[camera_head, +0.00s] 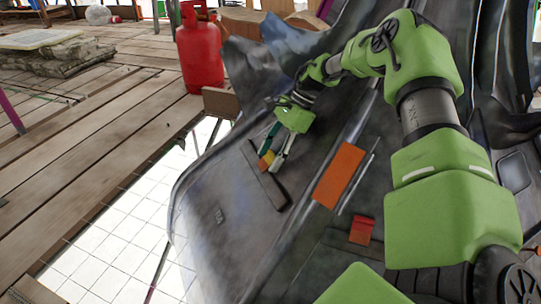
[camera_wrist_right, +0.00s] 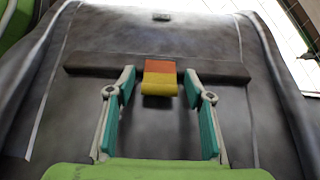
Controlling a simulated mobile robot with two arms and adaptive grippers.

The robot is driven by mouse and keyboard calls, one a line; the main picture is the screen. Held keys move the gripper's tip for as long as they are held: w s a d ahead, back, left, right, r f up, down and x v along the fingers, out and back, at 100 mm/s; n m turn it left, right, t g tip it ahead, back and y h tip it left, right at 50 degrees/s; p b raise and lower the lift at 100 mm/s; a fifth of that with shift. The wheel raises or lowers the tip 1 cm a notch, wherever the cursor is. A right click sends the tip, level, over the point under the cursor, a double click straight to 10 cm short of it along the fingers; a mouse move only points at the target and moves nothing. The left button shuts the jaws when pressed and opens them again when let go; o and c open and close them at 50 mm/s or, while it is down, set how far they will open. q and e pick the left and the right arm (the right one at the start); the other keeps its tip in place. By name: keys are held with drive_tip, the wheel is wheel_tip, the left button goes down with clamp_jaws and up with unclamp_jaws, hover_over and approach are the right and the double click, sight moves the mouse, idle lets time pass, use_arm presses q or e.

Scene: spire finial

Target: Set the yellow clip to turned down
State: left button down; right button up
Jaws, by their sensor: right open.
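The yellow clip (camera_wrist_right: 160,84) sits at the middle of a dark bar (camera_wrist_right: 95,64) on the grey metal surface. In the right wrist view its upper part is orange and its yellow lower part hangs over the bar's near edge, with a shadow below. In the head view the clip (camera_head: 268,158) shows small beside my fingers. My right gripper (camera_head: 273,150) is open. In the wrist view its teal-padded fingers (camera_wrist_right: 159,78) stand on either side of the clip, apart from it. My left gripper is not in view.
An orange panel (camera_head: 339,174) and a smaller red-orange piece (camera_head: 361,231) lie on the metal surface to the right. A red gas cylinder (camera_head: 200,58) stands behind on wooden planks (camera_head: 90,130). A white tiled gap (camera_head: 110,240) lies left of the metal.

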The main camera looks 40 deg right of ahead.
drive_tip(key=v, duration=1.2)
drive_tip(key=shift+a, duration=0.1)
drive_tip(key=shift+r, duration=0.1)
